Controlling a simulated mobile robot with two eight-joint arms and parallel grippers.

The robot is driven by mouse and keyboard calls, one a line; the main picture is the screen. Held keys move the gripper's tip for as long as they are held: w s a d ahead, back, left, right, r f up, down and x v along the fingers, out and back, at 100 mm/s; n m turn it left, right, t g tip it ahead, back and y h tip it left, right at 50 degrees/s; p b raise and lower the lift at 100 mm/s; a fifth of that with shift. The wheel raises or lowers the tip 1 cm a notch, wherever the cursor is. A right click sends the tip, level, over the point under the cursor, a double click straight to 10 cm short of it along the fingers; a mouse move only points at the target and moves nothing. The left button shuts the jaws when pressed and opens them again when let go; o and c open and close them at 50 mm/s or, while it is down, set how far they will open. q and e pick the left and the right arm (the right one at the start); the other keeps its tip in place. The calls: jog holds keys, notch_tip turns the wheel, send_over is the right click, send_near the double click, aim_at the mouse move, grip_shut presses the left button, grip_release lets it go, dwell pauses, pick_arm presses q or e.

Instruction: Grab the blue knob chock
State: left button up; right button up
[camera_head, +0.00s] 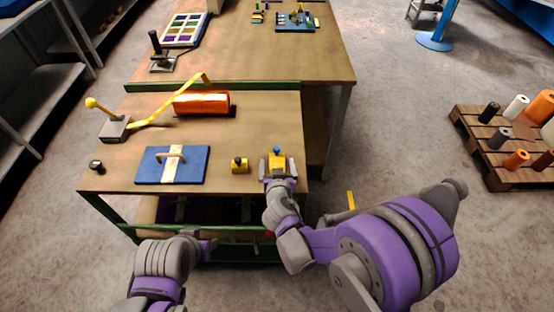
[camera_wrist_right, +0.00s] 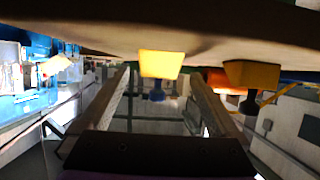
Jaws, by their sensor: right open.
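The blue knob chock (camera_head: 277,157) is a yellow block with a blue knob on top, at the right front of the near bench. My right gripper (camera_head: 278,166) is open, its fingers on either side of the chock in the head view. In the right wrist view, which looks upside down, the chock (camera_wrist_right: 160,65) shows between the open fingers (camera_wrist_right: 160,95); I cannot tell whether they touch it. A similar yellow chock with a dark knob (camera_head: 240,166) stands just to the left. My left gripper (camera_head: 206,246) is low at the bench front, its jaws unclear.
A blue plate with a handle (camera_head: 172,165) lies left of the chocks. Behind are an orange roll (camera_head: 202,103) and a yellow-handled lever device (camera_head: 115,128). A pallet of rolls (camera_head: 490,160) stands on the floor at right.

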aim_at(277, 160)
jog(key=shift+x, duration=1.5)
jog(key=c, duration=1.5)
